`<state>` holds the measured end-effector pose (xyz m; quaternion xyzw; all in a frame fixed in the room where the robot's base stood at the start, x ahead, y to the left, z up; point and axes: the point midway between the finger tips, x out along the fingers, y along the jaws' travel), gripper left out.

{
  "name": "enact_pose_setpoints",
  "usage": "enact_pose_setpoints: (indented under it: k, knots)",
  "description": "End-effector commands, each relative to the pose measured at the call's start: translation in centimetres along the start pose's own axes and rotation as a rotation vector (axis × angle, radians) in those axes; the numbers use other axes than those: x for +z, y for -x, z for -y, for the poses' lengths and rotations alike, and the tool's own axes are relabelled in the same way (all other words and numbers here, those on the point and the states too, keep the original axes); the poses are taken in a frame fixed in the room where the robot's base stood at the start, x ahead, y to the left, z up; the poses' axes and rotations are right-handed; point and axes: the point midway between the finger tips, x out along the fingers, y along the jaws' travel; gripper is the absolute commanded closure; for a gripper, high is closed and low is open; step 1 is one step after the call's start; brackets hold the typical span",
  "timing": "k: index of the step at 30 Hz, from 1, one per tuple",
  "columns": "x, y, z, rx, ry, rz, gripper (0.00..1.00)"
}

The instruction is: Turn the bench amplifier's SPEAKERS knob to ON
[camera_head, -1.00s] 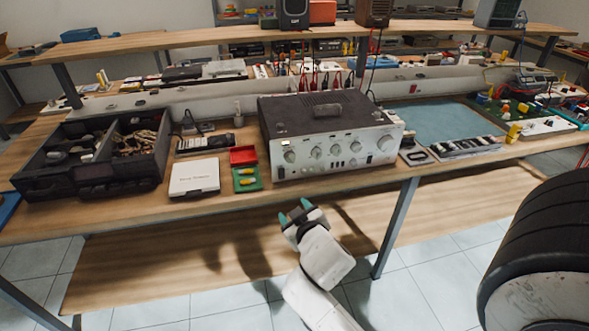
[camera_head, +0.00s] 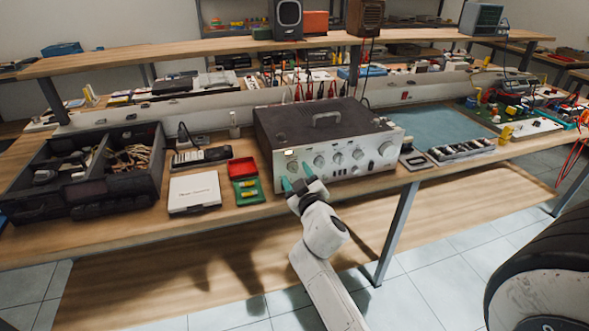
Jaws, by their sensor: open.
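The bench amplifier (camera_head: 326,134) stands on the workbench, with a dark top, a handle and a silver front with several knobs. Its leftmost knob (camera_head: 292,167) shows just above my fingertips, under a small lit window. The knob labels are too small to read, so I cannot tell which is SPEAKERS or where it points. My gripper (camera_head: 296,183) has green fingertips and is open, in front of the lower left of the amplifier's front. The fingers are apart with nothing visible between them. I cannot tell whether they touch the front.
Left of the amplifier are a red tray (camera_head: 242,168), a green tray (camera_head: 248,192), a white box (camera_head: 194,192) and a black organizer (camera_head: 85,178). A blue mat (camera_head: 432,128) lies to the right. The bench's front edge runs below my gripper.

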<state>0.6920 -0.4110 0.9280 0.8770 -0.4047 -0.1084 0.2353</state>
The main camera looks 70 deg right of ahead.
Motion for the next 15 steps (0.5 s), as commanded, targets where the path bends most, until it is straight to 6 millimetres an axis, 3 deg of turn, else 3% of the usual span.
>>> enact_pose_setpoints:
  k: [6,15]
  knots:
    - [0.0,-2.1,0.1,-0.001,0.000,0.000,0.41]
    - [0.0,-2.5,0.1,-0.001,0.000,0.000,0.41]
